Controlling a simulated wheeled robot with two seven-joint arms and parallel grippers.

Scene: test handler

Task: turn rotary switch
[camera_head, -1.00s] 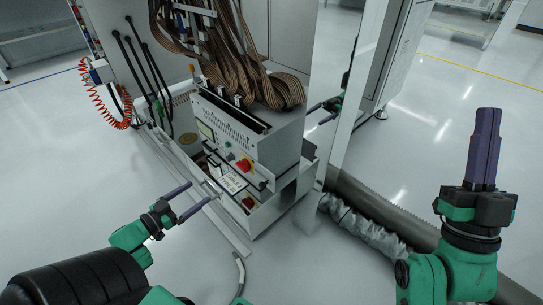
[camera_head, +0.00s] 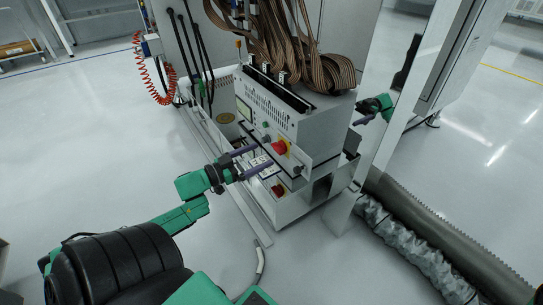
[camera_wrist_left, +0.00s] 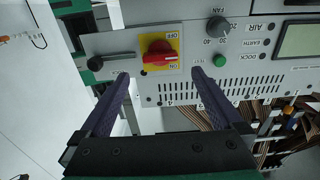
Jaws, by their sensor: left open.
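The rotary switch is a red knob (camera_head: 279,147) on a yellow plate on the front panel of the grey test unit (camera_head: 300,125). In the left wrist view the red knob (camera_wrist_left: 159,57) sits on the yellow plate marked OFF and ON. My left gripper (camera_head: 263,160) has purple fingers, open, pointing at the panel close to the knob. In the left wrist view the open fingers (camera_wrist_left: 160,75) lie on either side of the knob's line, with nothing between them. I cannot tell how far the tips are from the panel.
A green button (camera_wrist_left: 220,61) and a black fan dial (camera_wrist_left: 215,27) sit beside the switch. A black handle (camera_wrist_left: 110,62) is on the other side. Brown ribbon cables (camera_head: 290,50) hang above the unit. A silver duct (camera_head: 400,240) lies at right. The floor at left is clear.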

